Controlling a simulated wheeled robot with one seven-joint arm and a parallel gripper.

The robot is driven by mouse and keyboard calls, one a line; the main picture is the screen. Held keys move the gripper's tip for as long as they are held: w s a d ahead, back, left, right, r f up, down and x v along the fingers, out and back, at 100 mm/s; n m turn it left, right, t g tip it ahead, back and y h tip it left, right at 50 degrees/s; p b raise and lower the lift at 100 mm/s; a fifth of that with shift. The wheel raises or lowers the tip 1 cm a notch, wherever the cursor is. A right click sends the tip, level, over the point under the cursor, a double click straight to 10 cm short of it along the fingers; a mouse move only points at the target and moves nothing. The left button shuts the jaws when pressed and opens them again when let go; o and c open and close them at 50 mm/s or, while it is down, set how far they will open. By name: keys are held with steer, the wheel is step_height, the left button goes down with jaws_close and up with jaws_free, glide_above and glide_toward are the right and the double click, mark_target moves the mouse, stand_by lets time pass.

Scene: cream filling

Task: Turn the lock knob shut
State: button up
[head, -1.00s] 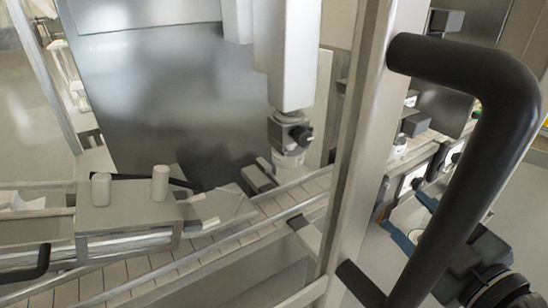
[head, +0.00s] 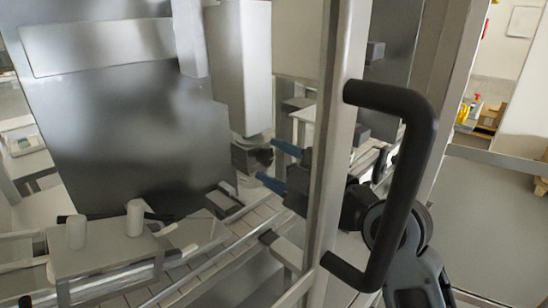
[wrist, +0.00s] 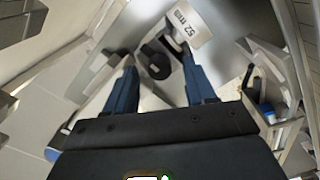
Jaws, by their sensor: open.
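The black lock knob (head: 265,158) sits on the side of a dark grey clamp block (head: 244,160) below a pale vertical column (head: 243,70). My gripper (head: 278,166) reaches in from the right, past the door post. Its blue fingers are open, one higher and one lower, with their tips close to the knob. In the wrist view the knob (wrist: 158,62) shows as a dark round shape between the two spread fingertips (wrist: 156,70). I cannot tell whether either finger touches it. A label reading 52 (wrist: 188,25) lies just beyond the knob.
A metal post (head: 333,150) with a large black handle (head: 420,170) stands in front of my arm. A tiled conveyor (head: 215,245) runs below the clamp block. A box with two white pegs (head: 105,255) is at lower left. Open floor lies at right.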

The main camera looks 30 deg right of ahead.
steer(key=shift+w, duration=0.35)
steer(key=shift+c, duration=0.5)
jaws_close()
steer(key=shift+m, duration=0.4)
steer(key=shift+m+p, duration=2.65)
steer(key=shift+m, duration=6.05)
